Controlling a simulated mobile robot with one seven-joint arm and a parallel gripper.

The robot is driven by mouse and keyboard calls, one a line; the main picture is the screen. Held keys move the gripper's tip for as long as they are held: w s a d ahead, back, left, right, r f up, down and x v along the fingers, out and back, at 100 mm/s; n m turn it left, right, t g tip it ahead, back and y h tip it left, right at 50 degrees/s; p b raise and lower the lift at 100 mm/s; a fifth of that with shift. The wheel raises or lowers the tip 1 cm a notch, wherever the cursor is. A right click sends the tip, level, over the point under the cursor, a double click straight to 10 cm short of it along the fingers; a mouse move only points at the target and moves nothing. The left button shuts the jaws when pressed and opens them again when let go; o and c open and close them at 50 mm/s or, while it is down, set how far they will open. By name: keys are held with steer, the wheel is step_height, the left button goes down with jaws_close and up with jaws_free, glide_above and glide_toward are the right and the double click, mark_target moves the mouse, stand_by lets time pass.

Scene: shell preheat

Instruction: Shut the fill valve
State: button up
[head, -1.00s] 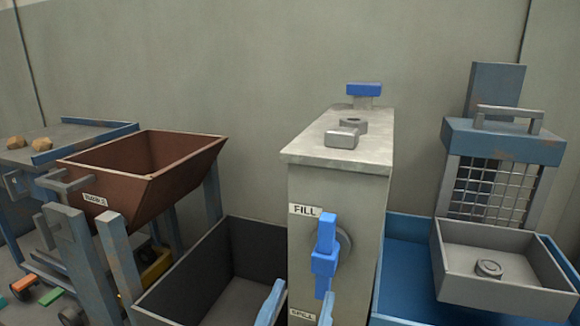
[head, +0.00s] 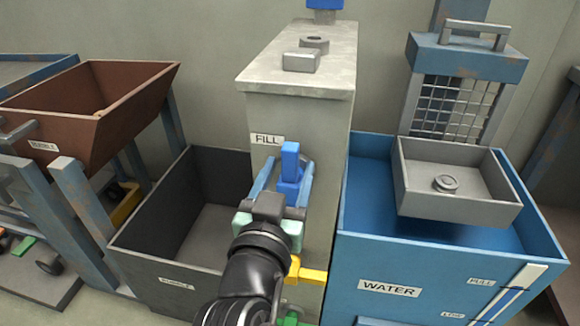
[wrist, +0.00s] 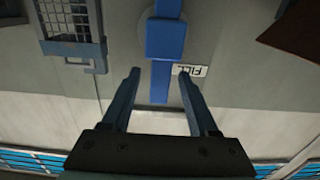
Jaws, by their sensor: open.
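The fill valve's blue handle (head: 290,160) stands upright on the front of the grey column, beside the FILL label (head: 267,139). My gripper (head: 287,170) is open in front of the column, with one finger on each side of the handle. In the wrist view the blue handle (wrist: 165,38) runs between and past the open fingertips (wrist: 159,74), with a gap visible on both sides. Whether the fingers reach far enough in depth to straddle it, I cannot tell. The wrist hides the lower part of the valve in the head view.
A yellow handle (head: 307,274) and a green one (head: 291,319) sit lower on the column. A dark bin (head: 146,232) stands left, under a brown hopper (head: 70,100). A blue water tank (head: 435,258) with a grey tray (head: 455,208) stands right, close to the column.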

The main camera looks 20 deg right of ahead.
steer(key=shift+x, duration=1.1)
jaws_close()
stand_by(0.7)
